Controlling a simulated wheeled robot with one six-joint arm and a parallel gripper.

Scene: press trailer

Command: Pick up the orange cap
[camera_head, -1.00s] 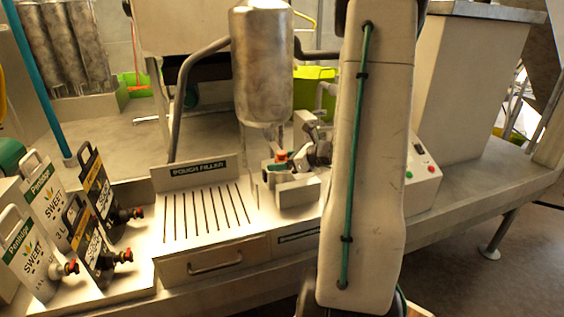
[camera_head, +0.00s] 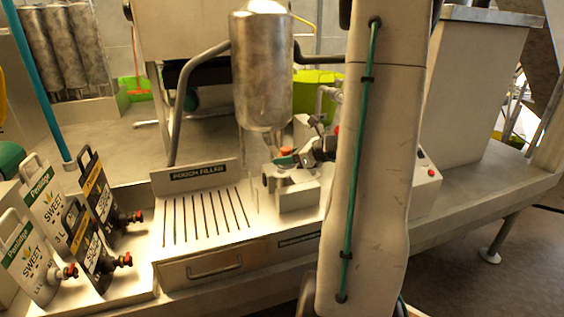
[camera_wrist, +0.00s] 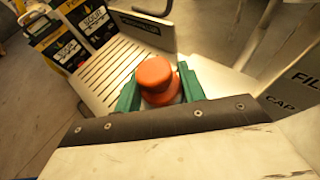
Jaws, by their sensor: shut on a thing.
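The orange cap (camera_wrist: 155,76) is round and stepped, with a wider lower rim. In the wrist view it sits between the green fingers of my gripper (camera_wrist: 158,90), which is shut on it. In the head view the cap (camera_head: 287,151) shows as a small orange spot at my gripper (camera_head: 288,158), just above the grey holder block right of the pouch filler. My arm hides part of the area to the right. I cannot tell how far the cap is clear of the block.
The slotted pouch filler tray (camera_head: 209,215) lies left of the holder block (camera_head: 297,194). A steel cylinder (camera_head: 262,70) hangs close above the gripper. Several tapped pouches (camera_head: 45,195) stand at the left. A control box (camera_head: 427,183) with buttons is at the right.

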